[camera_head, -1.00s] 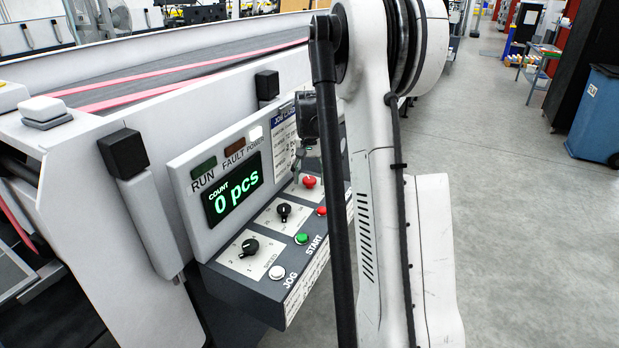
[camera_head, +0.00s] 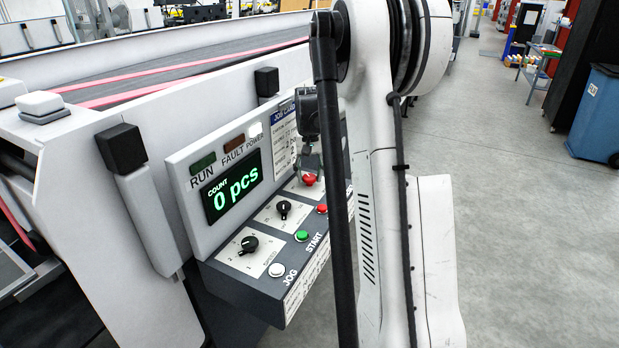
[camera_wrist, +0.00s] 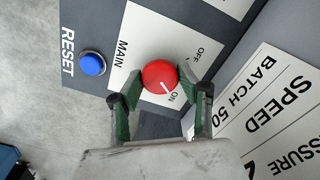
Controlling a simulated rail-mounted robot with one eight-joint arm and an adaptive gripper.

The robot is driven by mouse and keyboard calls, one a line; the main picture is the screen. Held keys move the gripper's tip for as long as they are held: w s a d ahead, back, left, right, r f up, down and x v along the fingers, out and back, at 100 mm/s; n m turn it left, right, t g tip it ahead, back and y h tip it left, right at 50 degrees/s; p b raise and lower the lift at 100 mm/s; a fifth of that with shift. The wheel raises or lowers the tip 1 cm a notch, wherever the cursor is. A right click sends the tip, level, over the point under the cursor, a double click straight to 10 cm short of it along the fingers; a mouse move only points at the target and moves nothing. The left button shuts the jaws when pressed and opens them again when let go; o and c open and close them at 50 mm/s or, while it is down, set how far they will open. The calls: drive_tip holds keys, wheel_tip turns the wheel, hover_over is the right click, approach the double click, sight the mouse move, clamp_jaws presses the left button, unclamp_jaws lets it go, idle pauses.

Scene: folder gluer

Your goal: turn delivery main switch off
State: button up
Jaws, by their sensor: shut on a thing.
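The main switch is a red round knob (camera_wrist: 160,75) on a white plate marked MAIN, OFF and ON, in the wrist view. Its white pointer line points to the ON mark. In the head view the red knob (camera_head: 309,180) is at the far end of the control panel, partly covered by my gripper (camera_head: 308,165). In the wrist view my gripper (camera_wrist: 157,82) has one green-padded finger on each side of the knob and is shut on it. The fingertips reach the knob's near half.
A blue RESET button (camera_wrist: 92,64) lies beside the MAIN plate. The panel (camera_head: 250,275) also has black selector knobs, a green START button (camera_head: 302,236), a white JOG button (camera_head: 277,270) and a red button (camera_head: 322,208). A display (camera_head: 233,188) reads 0 pcs.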

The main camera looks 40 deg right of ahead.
sight(310, 177)
drive_tip(key=n+b, duration=0.2)
drive_tip(key=n, duration=0.2)
drive_tip(key=shift+f, duration=0.1)
drive_tip(key=n+b, duration=0.1)
drive_tip(key=n, duration=0.3)
drive_tip(key=shift+b, duration=0.3)
drive_tip(key=n+b, duration=0.1)
drive_tip(key=n, duration=0.3)
drive_tip(key=shift+n, duration=0.3)
drive_tip(key=shift+n+b, duration=0.45)
drive_tip(key=shift+n, duration=1.15)
drive_tip(key=o, duration=1.2)
drive_tip(key=shift+c, duration=0.2)
drive_tip(key=shift+r, duration=0.25)
wheel_tip(310, 177, up, 12)
drive_tip(key=shift+f, duration=0.15)
